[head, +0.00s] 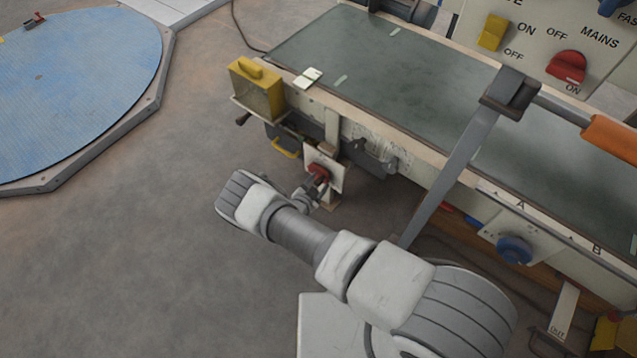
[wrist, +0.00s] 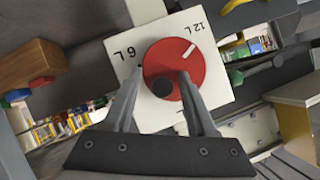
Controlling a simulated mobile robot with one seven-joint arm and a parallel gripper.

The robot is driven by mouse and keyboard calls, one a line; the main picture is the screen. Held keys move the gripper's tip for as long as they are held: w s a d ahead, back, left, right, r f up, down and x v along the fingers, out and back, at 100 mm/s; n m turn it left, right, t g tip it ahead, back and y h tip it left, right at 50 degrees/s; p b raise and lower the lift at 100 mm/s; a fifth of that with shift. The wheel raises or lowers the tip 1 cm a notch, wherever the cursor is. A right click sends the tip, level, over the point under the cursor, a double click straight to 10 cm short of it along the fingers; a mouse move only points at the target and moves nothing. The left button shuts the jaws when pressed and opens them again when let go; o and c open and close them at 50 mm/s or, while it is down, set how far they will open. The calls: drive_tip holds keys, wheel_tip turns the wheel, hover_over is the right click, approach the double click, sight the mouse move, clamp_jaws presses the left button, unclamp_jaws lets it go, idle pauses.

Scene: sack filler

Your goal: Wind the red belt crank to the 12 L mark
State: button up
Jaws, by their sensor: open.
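The red belt crank (wrist: 172,60) is a round red disc on a white plate (wrist: 216,73) marked 6 L at the left and 12 L at the upper right. A white line on the disc points up and right, toward the 12 L lettering. A black knob (wrist: 162,88) stands on the disc's lower-left part. My gripper (wrist: 161,78) is open, its two fingers on either side of the knob; I cannot tell whether they touch it. In the head view the crank (head: 319,171) is small and partly hidden by my gripper (head: 313,183).
A long dark belt table (head: 400,75) runs behind the crank. A blue knob (head: 514,249) is on the table's front at right. Bare floor (head: 150,260) lies to the left, with a blue round platform (head: 80,90) beyond.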

drive_tip(key=shift+w+r, duration=0.4)
drive_tip(key=p+v, duration=0.3)
drive_tip(key=v, duration=0.5)
drive_tip(key=shift+s+f, duration=0.15)
drive_tip(key=shift+s, duration=0.35)
idle(0.3)
